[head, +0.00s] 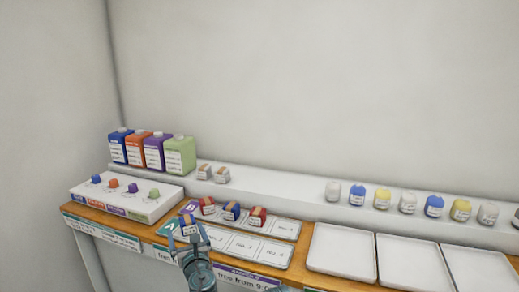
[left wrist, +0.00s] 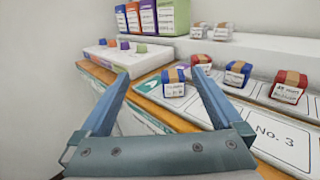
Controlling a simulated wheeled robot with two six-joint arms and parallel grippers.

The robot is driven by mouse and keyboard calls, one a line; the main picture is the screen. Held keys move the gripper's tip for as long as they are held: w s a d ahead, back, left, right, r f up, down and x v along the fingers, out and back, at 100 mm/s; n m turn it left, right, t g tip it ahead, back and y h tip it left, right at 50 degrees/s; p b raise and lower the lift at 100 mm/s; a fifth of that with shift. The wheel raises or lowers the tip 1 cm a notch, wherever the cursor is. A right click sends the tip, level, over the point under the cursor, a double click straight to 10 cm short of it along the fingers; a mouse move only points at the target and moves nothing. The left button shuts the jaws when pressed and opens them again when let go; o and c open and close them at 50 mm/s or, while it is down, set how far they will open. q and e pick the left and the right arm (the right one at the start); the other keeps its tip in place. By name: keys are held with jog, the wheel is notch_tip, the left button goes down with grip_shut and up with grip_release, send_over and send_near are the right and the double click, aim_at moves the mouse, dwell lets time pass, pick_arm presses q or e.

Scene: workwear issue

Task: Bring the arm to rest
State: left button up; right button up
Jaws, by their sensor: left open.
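My left gripper (head: 190,236) is low in the head view, in front of the counter. Its two fingers are apart and nothing is between them. In the left wrist view the open fingers (left wrist: 158,74) point toward a small blue bundle with a tan band (left wrist: 173,90). This bundle stands on the lettered board (head: 166,231) just beyond the fingertips, and in the head view the blue bundle (head: 187,228) is partly behind the gripper.
A red bundle (head: 207,209), another blue one (head: 231,214) and another red one (head: 257,219) stand on the board. White trays (head: 342,252) lie to the right. Several jars (head: 382,200) line the back ledge. Coloured canisters (head: 181,157) and a knobbed white box (head: 144,208) are at left.

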notch_tip(320, 180, up, 5)
jog(key=p, duration=0.4)
